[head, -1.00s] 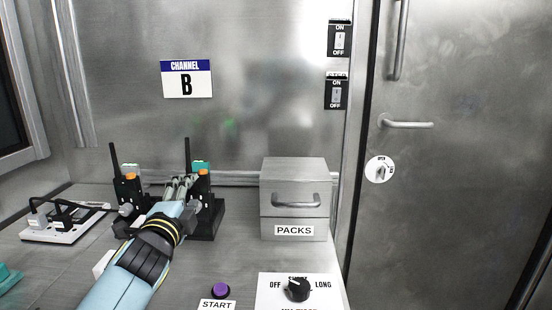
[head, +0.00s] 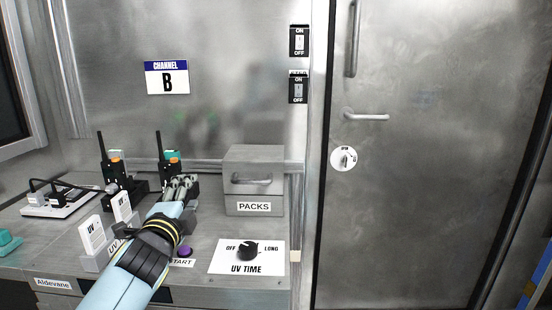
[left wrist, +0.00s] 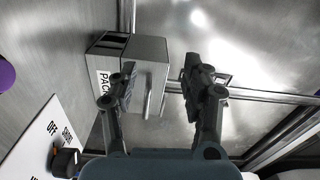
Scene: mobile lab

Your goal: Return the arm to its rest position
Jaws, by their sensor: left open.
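My left arm comes in from the lower left of the head view. Its gripper (head: 182,184) is over the counter, by the right-hand radio (head: 165,152) and left of the grey PACKS box (head: 253,165). In the left wrist view the two fingers of my left gripper (left wrist: 160,85) stand apart with nothing held between them. The PACKS box (left wrist: 149,62) shows behind and between the fingers. My right gripper is in neither view.
A second radio (head: 107,160) stands left of the first. White UV packs (head: 90,232) stand in a holder beside my forearm. A purple START button (head: 185,252) and the UV TIME knob (head: 247,251) are on the counter. A metal door (head: 420,180) is at right.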

